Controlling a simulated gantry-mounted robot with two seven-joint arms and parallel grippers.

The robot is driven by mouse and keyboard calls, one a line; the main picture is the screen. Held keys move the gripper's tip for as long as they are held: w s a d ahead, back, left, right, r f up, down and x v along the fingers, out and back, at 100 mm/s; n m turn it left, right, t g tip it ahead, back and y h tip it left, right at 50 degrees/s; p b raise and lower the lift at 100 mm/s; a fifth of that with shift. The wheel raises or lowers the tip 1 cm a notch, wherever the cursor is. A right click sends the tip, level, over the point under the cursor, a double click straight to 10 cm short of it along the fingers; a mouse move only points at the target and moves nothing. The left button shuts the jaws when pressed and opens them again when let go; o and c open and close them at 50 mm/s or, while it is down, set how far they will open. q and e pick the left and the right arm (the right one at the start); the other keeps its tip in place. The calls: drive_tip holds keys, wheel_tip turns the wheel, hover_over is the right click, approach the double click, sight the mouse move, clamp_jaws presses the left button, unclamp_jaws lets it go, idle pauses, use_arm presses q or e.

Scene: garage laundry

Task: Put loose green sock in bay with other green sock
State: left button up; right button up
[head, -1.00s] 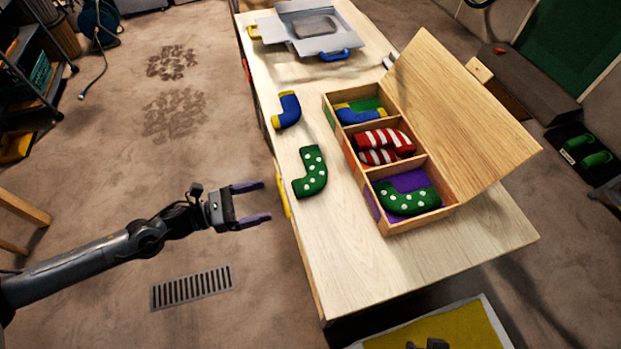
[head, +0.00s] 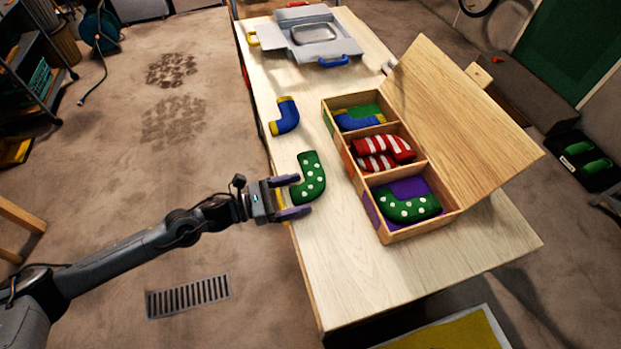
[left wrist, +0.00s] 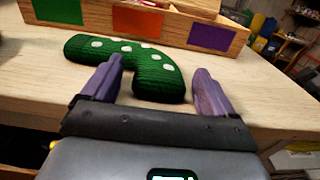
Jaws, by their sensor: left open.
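The loose green sock with white dots (head: 308,179) lies on the table left of the divided wooden box (head: 398,233). It also shows in the left wrist view (left wrist: 150,68). The other green dotted sock (head: 408,204) lies in the box's nearest bay, which has a purple lining. My left gripper (head: 293,196) is open at the table's left edge, with its fingers pointing at the loose sock. In the left wrist view the sock's near end lies just ahead of and between the fingertips (left wrist: 158,84); contact cannot be told. My right gripper is not in view.
Red-and-white striped socks (head: 385,150) fill the middle bay and a blue-and-yellow sock (head: 358,117) the far bay. A loose blue-and-yellow sock (head: 285,117) lies farther back. The box's wooden lid (head: 460,120) stands open on the right. The table's near end is clear.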

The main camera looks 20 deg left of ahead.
use_arm(q)
drive_tip(key=shift+w+d, duration=0.15)
drive_tip(key=shift+d, duration=0.1)
drive_tip(key=c, duration=1.1)
drive_tip(key=shift+c, duration=0.2)
drive_tip(key=shift+r, duration=0.1)
